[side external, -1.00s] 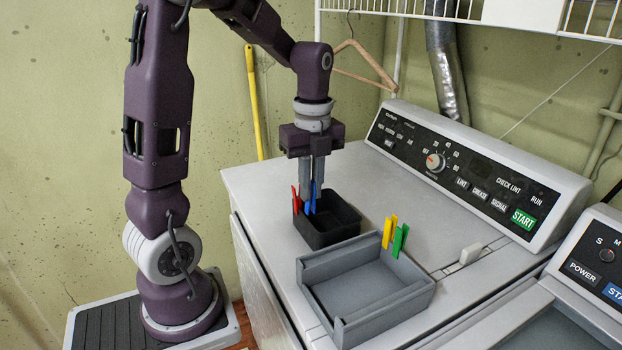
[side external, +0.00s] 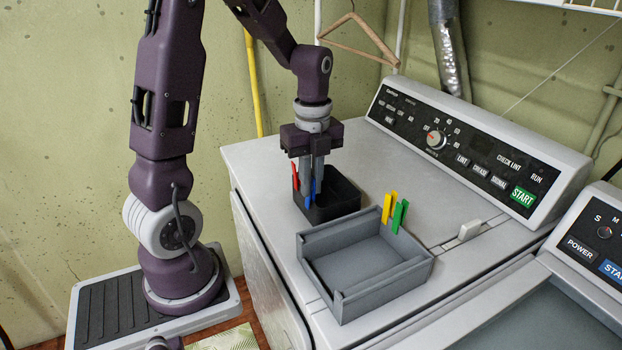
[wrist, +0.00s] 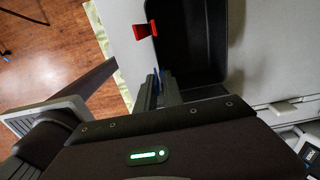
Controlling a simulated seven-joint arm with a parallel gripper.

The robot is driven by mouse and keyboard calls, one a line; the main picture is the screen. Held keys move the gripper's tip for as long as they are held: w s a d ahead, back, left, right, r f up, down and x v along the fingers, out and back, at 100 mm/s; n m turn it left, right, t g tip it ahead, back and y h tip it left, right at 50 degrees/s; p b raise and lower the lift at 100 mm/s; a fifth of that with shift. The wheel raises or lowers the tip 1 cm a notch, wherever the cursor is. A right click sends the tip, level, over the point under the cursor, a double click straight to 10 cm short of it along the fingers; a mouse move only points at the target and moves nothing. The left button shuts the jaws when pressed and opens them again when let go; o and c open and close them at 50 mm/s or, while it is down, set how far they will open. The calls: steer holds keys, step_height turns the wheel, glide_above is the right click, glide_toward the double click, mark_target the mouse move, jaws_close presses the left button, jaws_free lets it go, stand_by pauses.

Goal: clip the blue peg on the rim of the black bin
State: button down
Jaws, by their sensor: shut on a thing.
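The black bin (side external: 345,205) stands on the grey machine top. My gripper (side external: 311,182) points down at the bin's left part and is shut on the blue peg (side external: 308,201). The fingers hide much of the peg. Its lower end shows against the bin's near left wall. I cannot tell whether it straddles the rim. In the wrist view, a sliver of the blue peg (wrist: 157,72) shows between the fingertips, at the edge of the black bin (wrist: 190,45).
A red peg (side external: 295,176) is on the bin's left rim, close beside my fingers. A grey tray (side external: 335,302) sits in front, with yellow pegs (side external: 389,207) and a green peg (side external: 399,216) on its far edge. The control panel (side external: 460,150) rises behind.

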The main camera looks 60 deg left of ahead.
steer(key=c, duration=1.4)
jaws_free()
step_height(320, 180, up, 7)
steer(key=s+d+r+n+t, duration=0.1)
steer(key=s+d+n+t, duration=0.1)
steer(key=s+d+n, duration=0.2)
steer(key=s+d+r+n+t, duration=0.2)
steer(key=s+d+n, duration=0.2)
steer(key=n, duration=0.4)
steer(key=s+d+r+n+t, duration=0.1)
steer(key=s+d+r+n, duration=0.1)
steer(key=s+d+n, duration=0.3)
steer(key=shift+d+n+t, duration=0.4)
steer(key=shift+d+n, duration=0.1)
steer(key=shift+d, duration=0.1)
